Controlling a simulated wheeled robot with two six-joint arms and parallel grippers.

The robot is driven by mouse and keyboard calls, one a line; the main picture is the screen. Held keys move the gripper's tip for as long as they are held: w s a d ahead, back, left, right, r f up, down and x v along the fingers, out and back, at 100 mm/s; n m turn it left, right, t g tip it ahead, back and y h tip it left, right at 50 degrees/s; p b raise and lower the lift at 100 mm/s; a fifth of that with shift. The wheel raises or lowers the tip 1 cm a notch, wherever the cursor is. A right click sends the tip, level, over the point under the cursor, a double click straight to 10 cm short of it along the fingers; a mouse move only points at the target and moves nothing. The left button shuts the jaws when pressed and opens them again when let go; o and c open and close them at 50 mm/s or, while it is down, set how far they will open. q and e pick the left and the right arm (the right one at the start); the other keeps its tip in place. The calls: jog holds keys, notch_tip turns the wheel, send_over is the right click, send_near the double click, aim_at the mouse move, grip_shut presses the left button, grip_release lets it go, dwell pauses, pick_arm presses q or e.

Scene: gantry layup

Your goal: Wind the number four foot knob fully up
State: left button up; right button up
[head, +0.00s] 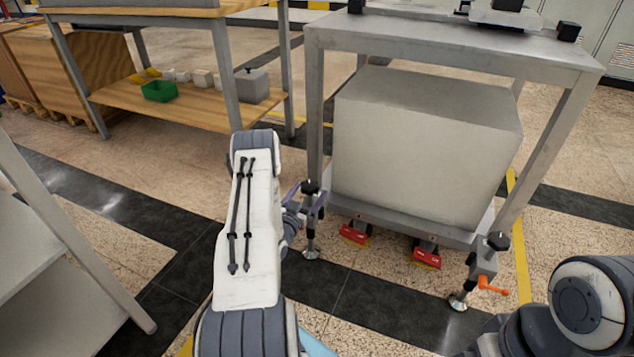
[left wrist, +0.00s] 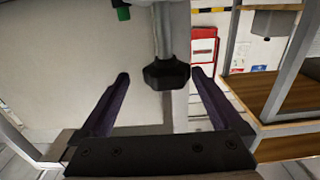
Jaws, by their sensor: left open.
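The grey metal gantry frame (head: 450,58) has a foot with a black knob (head: 310,186) at its near left leg; the foot's pad rests on the floor. My left gripper (head: 307,196) is open at this knob, its purple fingers on either side. In the left wrist view the dark faceted knob (left wrist: 167,75) sits on a grey stem between the two spread fingers (left wrist: 160,82), with gaps visible on both sides. A second black knob (head: 497,241) tops the foot at the right leg. I can read no number on either foot. My right gripper is out of view.
A large grey block (head: 425,145) fills the frame's lower shelf. Red wheel parts (head: 355,235) sit under it, and an orange lever (head: 492,286) sticks out at the right foot. A wooden bench (head: 185,107) stands behind left, a grey shelf unit (head: 50,285) at near left.

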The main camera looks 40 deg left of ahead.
aim_at(313, 182)
pick_arm(q)
jog(key=b+x, duration=0.1)
jog(key=x, duration=0.1)
jog(key=a+b+x, duration=0.1)
jog(key=x, duration=0.2)
jog(key=shift+w+f, duration=0.1)
jog(key=shift+w, duration=0.05)
jog(key=shift+w+a, duration=0.2)
jog(key=shift+w, duration=0.3)
jog(key=shift+d, duration=0.2)
jog(key=c, duration=1.2)
jog(key=o, duration=1.2)
jog(key=shift+a, duration=0.1)
